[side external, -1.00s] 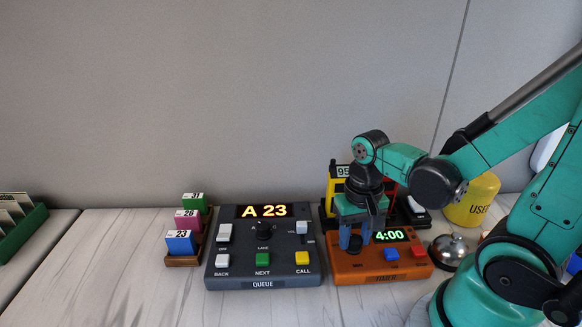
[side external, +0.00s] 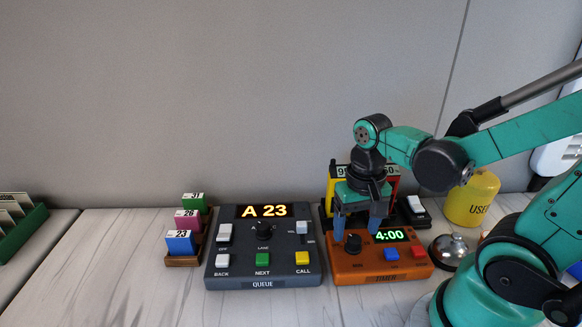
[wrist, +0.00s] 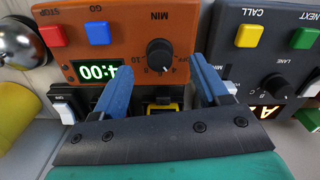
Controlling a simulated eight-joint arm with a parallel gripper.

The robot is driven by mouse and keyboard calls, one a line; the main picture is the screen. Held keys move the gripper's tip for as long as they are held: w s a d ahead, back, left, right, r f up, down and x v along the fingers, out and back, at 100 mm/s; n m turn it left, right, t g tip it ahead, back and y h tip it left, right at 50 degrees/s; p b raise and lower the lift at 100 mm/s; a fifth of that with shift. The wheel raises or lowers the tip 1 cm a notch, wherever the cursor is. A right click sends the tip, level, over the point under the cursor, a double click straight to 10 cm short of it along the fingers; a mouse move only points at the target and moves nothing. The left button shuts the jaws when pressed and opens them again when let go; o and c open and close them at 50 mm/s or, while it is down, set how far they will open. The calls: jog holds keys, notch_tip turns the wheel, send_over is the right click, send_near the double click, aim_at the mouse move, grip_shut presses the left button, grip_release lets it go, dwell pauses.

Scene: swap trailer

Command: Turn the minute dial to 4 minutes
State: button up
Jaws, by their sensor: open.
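The orange timer box (side external: 345,268) stands right of the queue box, and its green display (side external: 390,235) reads 4:00. Its black minute dial (side external: 352,243) is at the left of its top face. In the wrist view the dial (wrist: 160,53) shows whole, with a white pointer line and the label MIN. My gripper (side external: 356,236) is open above the dial, with its two blue fingers apart. In the wrist view my gripper (wrist: 160,75) has a finger to each side of the dial's near side. Nothing is between the fingers, and they appear clear of the dial.
The grey queue box (side external: 235,270), reading A 23, is close on the left. A blue button (side external: 391,254) and a red button (side external: 418,252) are on the timer. A silver bell (side external: 450,250) and yellow canister (side external: 472,200) stand right. A white switch (side external: 415,205) is behind.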

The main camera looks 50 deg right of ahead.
aim_at(351, 239)
jog(key=shift+r, duration=1.65)
jog(key=shift+w+a+r+n+t, duration=0.1)
jog(key=shift+w+a+n+t, duration=0.1)
jog(key=shift+w+n+t, duration=0.1)
jog(key=w+a+r+n+t, duration=0.3)
jog(key=w+a+n+t, duration=0.1)
jog(key=w+n+t, duration=0.1)
jog(key=shift+w+r+n+t, duration=0.15)
jog(key=shift+r+n+t, duration=0.2)
jog(key=shift+n+t, duration=0.4)
